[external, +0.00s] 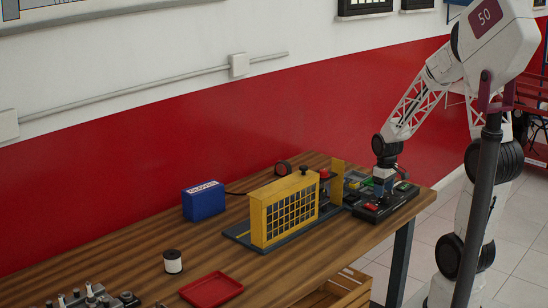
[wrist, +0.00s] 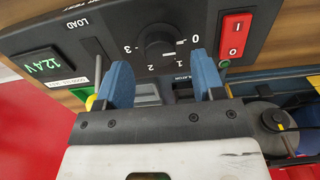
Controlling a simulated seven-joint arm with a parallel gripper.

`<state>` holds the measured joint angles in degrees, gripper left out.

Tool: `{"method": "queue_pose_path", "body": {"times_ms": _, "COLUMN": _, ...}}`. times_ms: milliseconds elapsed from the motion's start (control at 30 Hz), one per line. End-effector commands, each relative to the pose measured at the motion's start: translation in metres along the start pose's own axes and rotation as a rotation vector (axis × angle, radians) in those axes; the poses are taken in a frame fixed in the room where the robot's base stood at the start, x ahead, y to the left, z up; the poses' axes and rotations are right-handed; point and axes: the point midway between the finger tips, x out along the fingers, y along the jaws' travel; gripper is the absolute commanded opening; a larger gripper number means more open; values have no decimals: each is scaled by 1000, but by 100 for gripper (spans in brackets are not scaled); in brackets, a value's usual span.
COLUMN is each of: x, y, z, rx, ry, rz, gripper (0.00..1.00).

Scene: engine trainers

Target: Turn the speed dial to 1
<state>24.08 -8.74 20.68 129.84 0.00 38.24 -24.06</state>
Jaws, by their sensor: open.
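The speed dial (wrist: 158,48) is a round black knob on a dark control panel (wrist: 85,20), with the numbers 0 to 3 printed around it. Its white mark seems to lie on the right side, toward the 0, but it is small. My gripper (wrist: 165,78) is open, with one blue finger on each side below the dial in the wrist view. Nothing shows between the fingers, and they look apart from the knob. In the external view my gripper (external: 383,189) is low over the panel (external: 398,200) and hides the dial.
A red rocker switch (wrist: 235,36) sits right of the dial, and a green voltage display (wrist: 43,63) sits left. In the external view a yellow grille guard (external: 285,210) stands left of the panel. A blue box (external: 204,201) and red tray (external: 211,289) are farther left on the wooden bench.

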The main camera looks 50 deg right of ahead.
Motion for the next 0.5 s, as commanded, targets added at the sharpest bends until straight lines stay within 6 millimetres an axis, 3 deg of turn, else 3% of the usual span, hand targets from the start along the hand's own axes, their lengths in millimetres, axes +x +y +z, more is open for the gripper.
{"method": "queue_pose_path", "body": {"times_ms": 200, "x": 22, "y": 0, "z": 0, "rx": 0, "ry": -1, "rz": 0, "gripper": 62}}
{"method": "queue_pose_path", "body": {"times_ms": 500, "x": 29, "y": 0, "z": 0, "rx": 0, "ry": 0, "rz": 0, "gripper": 62}}
